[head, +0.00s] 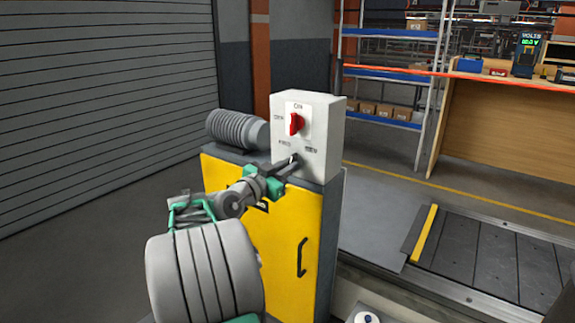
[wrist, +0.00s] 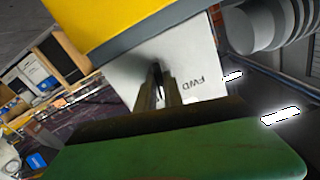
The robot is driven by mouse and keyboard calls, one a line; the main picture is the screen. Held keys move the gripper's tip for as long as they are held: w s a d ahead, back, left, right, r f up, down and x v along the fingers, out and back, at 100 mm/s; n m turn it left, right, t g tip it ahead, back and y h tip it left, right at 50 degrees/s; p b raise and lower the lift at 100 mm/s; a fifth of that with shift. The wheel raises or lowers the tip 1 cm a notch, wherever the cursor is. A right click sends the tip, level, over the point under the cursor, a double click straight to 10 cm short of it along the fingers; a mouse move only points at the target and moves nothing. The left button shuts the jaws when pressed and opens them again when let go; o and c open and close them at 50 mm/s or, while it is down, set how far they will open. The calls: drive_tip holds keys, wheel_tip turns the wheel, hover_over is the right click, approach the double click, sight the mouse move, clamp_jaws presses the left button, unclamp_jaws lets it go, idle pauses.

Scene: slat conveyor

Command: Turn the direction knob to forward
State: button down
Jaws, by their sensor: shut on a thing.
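The direction knob (head: 294,158) is a small dark knob low on the front of the pale grey control box (head: 335,130), between the FWD and REV labels. My gripper (head: 287,167) reaches it from the lower left and is shut on it. In the wrist view the fingers (wrist: 167,92) close around the dark knob (wrist: 157,80), and the FWD label shows upside down just right of them. The fingers hide much of the knob, so I cannot tell which way it points.
A red switch (head: 294,124) with ON and OFF labels sits above on the box. The box stands on a yellow cabinet (head: 285,235), with a ribbed grey motor (head: 235,128) behind it. A slat conveyor (head: 490,262) lies right; shelving (head: 385,105) stands behind.

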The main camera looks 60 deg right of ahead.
drive_tip(key=shift+n+p, duration=3.45)
drive_tip(key=shift+n, duration=1.75)
drive_tip(key=c, duration=1.5)
unclamp_jaws()
drive_tip(key=shift+o, duration=0.2)
drive_tip(key=w+a, duration=0.1)
drive_tip(key=a, duration=0.6)
drive_tip(key=shift+a+p, duration=0.35)
